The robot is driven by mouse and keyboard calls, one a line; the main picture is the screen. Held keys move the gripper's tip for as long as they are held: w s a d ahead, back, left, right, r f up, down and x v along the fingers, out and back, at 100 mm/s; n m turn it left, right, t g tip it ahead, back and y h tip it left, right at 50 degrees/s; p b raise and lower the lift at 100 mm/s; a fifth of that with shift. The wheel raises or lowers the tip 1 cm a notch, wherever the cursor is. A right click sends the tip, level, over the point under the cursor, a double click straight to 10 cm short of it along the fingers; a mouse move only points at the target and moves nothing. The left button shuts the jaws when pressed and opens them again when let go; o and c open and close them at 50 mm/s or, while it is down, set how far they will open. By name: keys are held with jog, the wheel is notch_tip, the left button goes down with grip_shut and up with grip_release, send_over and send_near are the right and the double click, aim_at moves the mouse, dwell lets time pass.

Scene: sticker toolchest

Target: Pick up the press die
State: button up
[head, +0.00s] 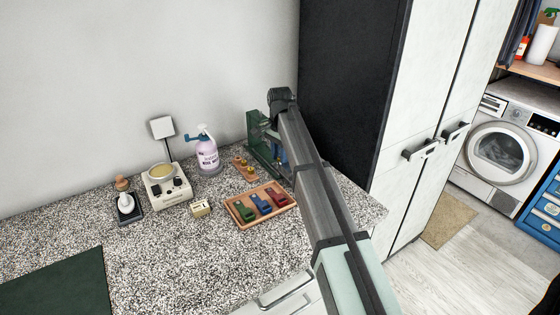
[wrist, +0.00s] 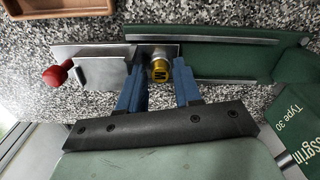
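In the wrist view a small brass press die (wrist: 160,69) with a dark mark on its face sits on the metal bed of a green press (wrist: 225,60). The press also shows in the head view (head: 262,145), partly behind my arm. My gripper (wrist: 158,74) has its two blue fingers apart, one on each side of the die, with a narrow gap visible on both sides. It does not appear clamped. In the head view my arm hides the die and most of my gripper.
A red knob (wrist: 56,76) sits at the press's left end in the wrist view. In the head view, a wooden tray (head: 235,215) with coloured pieces, a holder (head: 238,160) with brass pieces and a spray bottle (head: 207,154) stand nearby. A dark cabinet (head: 345,85) stands at right.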

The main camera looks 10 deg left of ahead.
grip_shut()
dwell(0.4)
notch_tip(320, 180, up, 11)
dwell(0.6)
jog(key=shift+r, duration=1.05)
